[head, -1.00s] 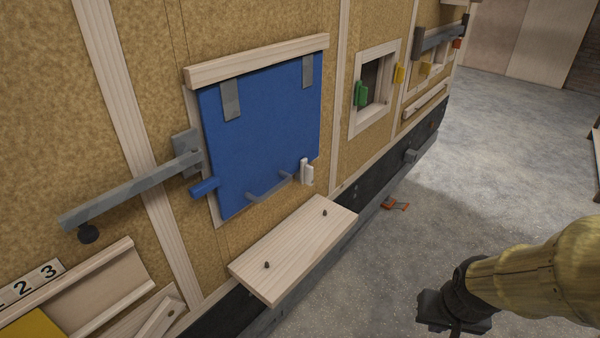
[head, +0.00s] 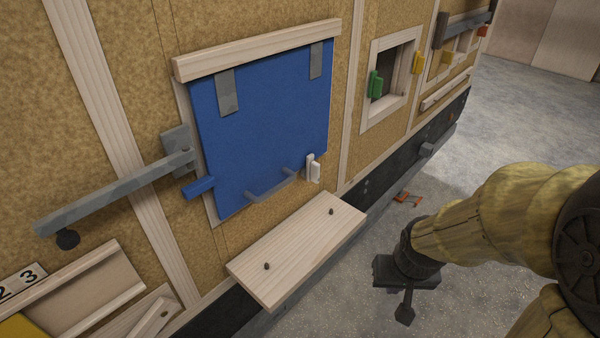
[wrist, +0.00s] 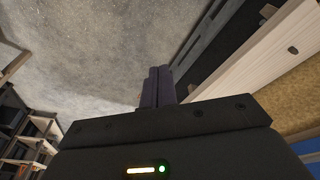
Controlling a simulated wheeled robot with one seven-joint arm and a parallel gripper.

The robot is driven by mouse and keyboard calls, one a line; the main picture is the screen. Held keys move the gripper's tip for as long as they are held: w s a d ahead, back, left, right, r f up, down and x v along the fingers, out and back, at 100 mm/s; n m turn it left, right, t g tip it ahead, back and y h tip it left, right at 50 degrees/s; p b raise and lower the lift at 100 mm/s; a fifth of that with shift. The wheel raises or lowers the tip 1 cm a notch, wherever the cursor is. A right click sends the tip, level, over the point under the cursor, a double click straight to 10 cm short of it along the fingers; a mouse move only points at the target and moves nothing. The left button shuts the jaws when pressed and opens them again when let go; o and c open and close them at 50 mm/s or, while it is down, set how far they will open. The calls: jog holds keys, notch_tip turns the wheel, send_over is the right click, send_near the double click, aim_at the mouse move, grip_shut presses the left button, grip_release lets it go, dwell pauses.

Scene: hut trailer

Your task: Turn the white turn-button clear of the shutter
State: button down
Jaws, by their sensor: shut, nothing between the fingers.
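The blue shutter (head: 262,125) hangs on two grey hinge straps on the trailer wall, with a grey handle (head: 270,186) near its lower edge. The white turn-button (head: 313,168) stands upright at the shutter's lower right edge; I cannot tell how far it overlaps the shutter. My gripper (head: 405,314) is to the right of the shelf, out over the floor, apart from the turn-button. In the wrist view its fingers (wrist: 158,88) are together and empty. The turn-button is not visible in the wrist view.
A wooden shelf (head: 300,245) with two dark pegs juts out below the shutter. A grey bar (head: 110,198) sticks out at left beside a blue peg (head: 206,187). A small window (head: 388,85) with green and yellow catches is to the right.

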jog(key=w+a+f+n+t+h+p, duration=0.1)
jog(key=w+a+f+n+t+p, duration=0.1)
jog(key=w+a+n+t+p, duration=0.25)
jog(key=w+a+f+n+t+p, duration=0.1)
jog(key=w+a+f+n+t, duration=0.15)
jog(key=w+a+n, duration=0.4)
jog(key=w+a+r+n+t+y+p, duration=0.2)
jog(key=w+a+r+n+t+y, duration=0.1)
jog(key=a+r+n+t, duration=0.5)
jog(key=shift+a+r, duration=0.45)
jog(key=shift+r, duration=0.35)
jog(key=shift+s+p, duration=0.1)
jog(key=shift+p, duration=0.2)
jog(key=shift+r, duration=0.1)
